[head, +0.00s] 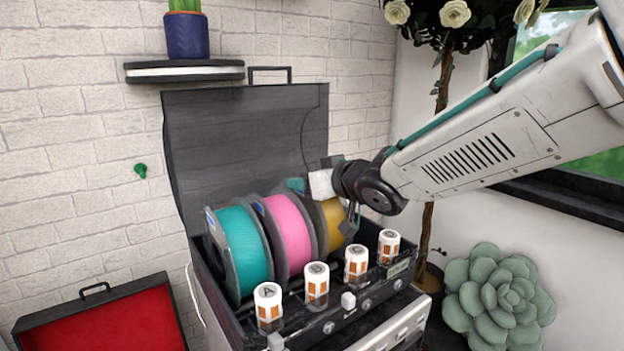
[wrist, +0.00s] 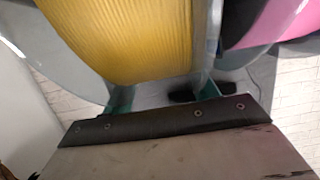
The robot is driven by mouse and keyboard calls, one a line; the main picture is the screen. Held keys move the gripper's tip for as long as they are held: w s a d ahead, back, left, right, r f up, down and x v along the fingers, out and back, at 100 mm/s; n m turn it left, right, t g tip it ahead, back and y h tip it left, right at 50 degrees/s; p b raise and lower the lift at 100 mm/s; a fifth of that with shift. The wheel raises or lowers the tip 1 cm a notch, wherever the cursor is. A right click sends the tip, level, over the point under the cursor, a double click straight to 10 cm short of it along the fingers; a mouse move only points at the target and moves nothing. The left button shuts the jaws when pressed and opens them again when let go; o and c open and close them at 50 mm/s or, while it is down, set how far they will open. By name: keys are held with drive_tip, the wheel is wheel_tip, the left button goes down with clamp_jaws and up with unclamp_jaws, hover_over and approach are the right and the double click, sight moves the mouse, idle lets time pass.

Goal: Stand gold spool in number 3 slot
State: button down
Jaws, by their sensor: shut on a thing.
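The gold spool (head: 333,225) stands upright in the open dark case (head: 385,270), third from the left, just right of the pink spool (head: 289,233). My gripper (head: 328,203) reaches in from the upper right and is shut on the gold spool. In the wrist view, the gold winding (wrist: 130,40) fills the upper left, with its clear flanges at both sides and my gripper's teal-edged fingers (wrist: 162,96) at its lower edge. The spool's bottom is hidden, so I cannot tell whether it rests in a slot. No slot number is readable.
A teal spool (head: 245,250) stands leftmost in the case. Several white-capped canisters (head: 317,284) line its front edge. The raised lid (head: 250,140) stands behind. A red-lined box (head: 110,320) lies at lower left, and a succulent (head: 498,298) is at right.

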drive_tip(key=shift+f, duration=0.3)
idle(0.5)
drive_tip(key=shift+c, duration=1.8)
unclamp_jaws()
drive_tip(key=shift+f, duration=0.15)
drive_tip(key=shift+v, duration=4.05)
drive_tip(key=shift+w, duration=0.1)
